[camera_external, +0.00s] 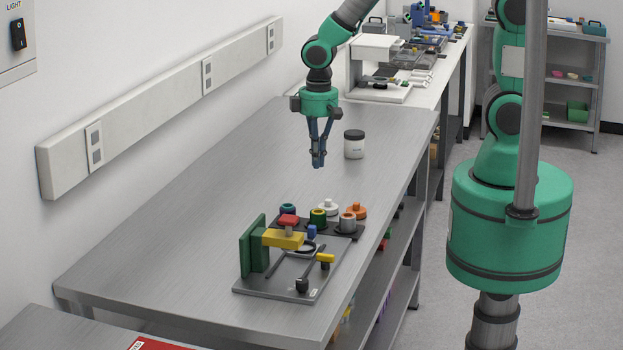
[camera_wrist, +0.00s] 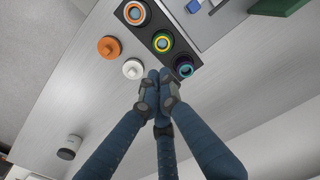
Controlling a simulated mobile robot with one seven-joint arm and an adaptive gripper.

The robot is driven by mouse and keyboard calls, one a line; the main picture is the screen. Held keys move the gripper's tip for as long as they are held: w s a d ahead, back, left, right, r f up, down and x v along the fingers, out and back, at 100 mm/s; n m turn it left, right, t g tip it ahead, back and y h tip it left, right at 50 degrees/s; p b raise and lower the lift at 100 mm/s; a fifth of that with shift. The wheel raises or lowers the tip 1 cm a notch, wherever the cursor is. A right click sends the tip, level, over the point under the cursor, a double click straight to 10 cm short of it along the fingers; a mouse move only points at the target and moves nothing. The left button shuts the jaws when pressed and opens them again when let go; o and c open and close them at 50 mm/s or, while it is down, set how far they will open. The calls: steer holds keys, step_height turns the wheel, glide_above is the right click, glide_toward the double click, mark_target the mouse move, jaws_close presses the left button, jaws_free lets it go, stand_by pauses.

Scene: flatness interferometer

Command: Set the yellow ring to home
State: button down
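A ring-topped piece with a yellow ring inside a green rim (camera_wrist: 162,42) stands in the middle of a dark rack (camera_wrist: 150,28) in the wrist view. It looks like the green piece (camera_external: 318,216) in the external view. On the rack, an orange-rimmed piece (camera_wrist: 135,12) and a teal-rimmed piece (camera_wrist: 184,67) flank it. My gripper (camera_external: 318,163) hangs pointing down above the table, behind the rack and apart from it. Its fingertips (camera_wrist: 158,80) are together, with nothing seen between them. Which spot is home cannot be told.
White (camera_external: 328,206) and orange (camera_external: 356,210) knobbed pieces stand behind. A white jar (camera_external: 354,144) is right of my gripper. Table left is clear.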

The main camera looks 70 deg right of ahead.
steer(key=shift+r, duration=1.05)
steer(key=s+d+r+t+b, duration=0.1)
steer(key=s+d+r+b, duration=0.1)
steer(key=s+r, duration=0.35)
steer(key=s+d+r+t+b, duration=0.2)
steer(key=r+b, duration=0.1)
steer(key=r, duration=0.5)
steer(key=s+d+r+t+b, duration=0.1)
steer(key=s+r+b, duration=0.1)
steer(key=s, duration=0.3)
steer(key=s+d+r+t+b, duration=0.1)
steer(key=s+r, duration=0.2)
steer(key=s, duration=0.3)
steer(key=shift+s+d+r+b, duration=0.25)
steer(key=shift+s+d+b, duration=0.05)
steer(key=shift+d+b, duration=0.1)
stand_by(2.3)
